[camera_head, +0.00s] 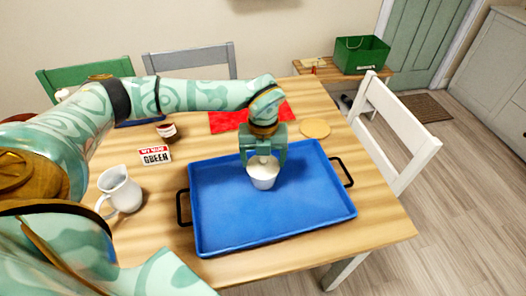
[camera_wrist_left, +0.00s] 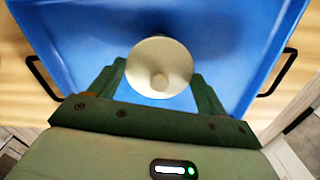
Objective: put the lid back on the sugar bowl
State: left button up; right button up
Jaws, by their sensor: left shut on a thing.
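A blue tray (camera_head: 225,225) with black handles lies on the wooden table. The small white sugar bowl (camera_head: 263,183) stands on it toward the back. My left gripper (camera_head: 263,164) points down over the bowl and is shut on the pale round lid. In the left wrist view, the lid (camera_wrist_left: 145,62) with its round knob is between the fingers of the left gripper (camera_wrist_left: 160,78) and hides the bowl below. I cannot tell whether the lid touches the rim. My right gripper is out of view.
A white jug (camera_head: 122,190), a small sign block (camera_head: 155,155) and a brown-and-white jar (camera_head: 166,131) stand left of the tray. A red mat (camera_head: 226,122) and a round tan coaster (camera_head: 315,128) lie behind it. The tray's front is bare.

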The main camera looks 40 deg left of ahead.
pick_arm(q)
jog(key=shift+p, duration=0.35)
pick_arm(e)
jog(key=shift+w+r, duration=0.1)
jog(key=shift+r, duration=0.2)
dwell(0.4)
pick_arm(q)
jog(key=o, duration=1)
jog(key=shift+r+p, duration=3.15)
jog(key=shift+r, duration=0.4)
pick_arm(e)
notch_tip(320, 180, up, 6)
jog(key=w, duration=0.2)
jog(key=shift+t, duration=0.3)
pick_arm(q)
jog(key=shift+f, duration=0.1)
grip_shut()
